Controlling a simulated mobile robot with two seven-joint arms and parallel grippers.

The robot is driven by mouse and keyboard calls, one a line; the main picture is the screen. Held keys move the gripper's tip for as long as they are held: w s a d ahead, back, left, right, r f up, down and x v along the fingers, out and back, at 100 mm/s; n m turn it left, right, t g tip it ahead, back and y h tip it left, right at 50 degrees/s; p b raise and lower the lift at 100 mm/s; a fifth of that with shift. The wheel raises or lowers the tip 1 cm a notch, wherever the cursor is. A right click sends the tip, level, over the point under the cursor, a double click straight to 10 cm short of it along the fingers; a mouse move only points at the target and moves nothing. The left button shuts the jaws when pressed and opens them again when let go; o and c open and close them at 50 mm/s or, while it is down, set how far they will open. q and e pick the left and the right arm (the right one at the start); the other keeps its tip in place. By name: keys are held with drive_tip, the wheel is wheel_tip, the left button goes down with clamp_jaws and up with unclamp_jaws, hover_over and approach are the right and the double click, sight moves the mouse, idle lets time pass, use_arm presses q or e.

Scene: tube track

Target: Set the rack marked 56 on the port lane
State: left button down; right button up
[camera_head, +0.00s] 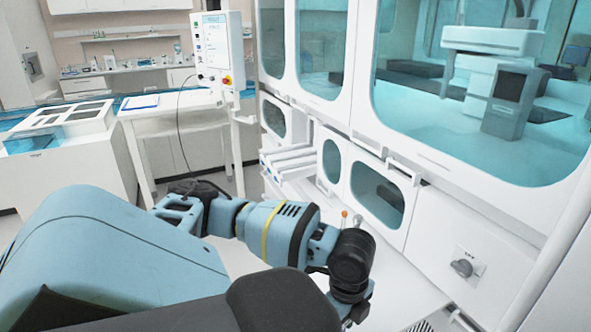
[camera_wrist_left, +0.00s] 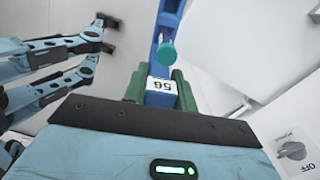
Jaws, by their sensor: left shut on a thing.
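The rack marked 56 (camera_wrist_left: 158,99) is blue, with a white label that reads upside down in the left wrist view. A tube with a teal cap (camera_wrist_left: 167,54) stands in it. My left gripper (camera_wrist_left: 157,82) is shut on the rack, with its green fingers on both sides. In the head view my left wrist hides the rack's body and the fingertips. Two small tube tops (camera_head: 350,216), one orange-red, show just behind the wrist. I cannot make out a lane marked port.
A white counter (camera_head: 388,272) runs under the large glazed enclosure. White ribbed trays (camera_head: 290,160) stand farther back along it. A wall with a rotary switch (camera_head: 462,267) bounds the right side. A white table (camera_head: 172,104) with a control panel (camera_head: 222,48) stands behind left.

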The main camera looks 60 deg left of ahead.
use_arm(q)
drive_tip(key=d+f+n, duration=0.8)
drive_tip(key=d+n, duration=0.3)
drive_tip(key=n, duration=0.4)
drive_tip(key=shift+d+f+n, duration=0.2)
drive_tip(key=shift+d+n, duration=0.2)
use_arm(e)
drive_tip(key=shift+d, duration=0.1)
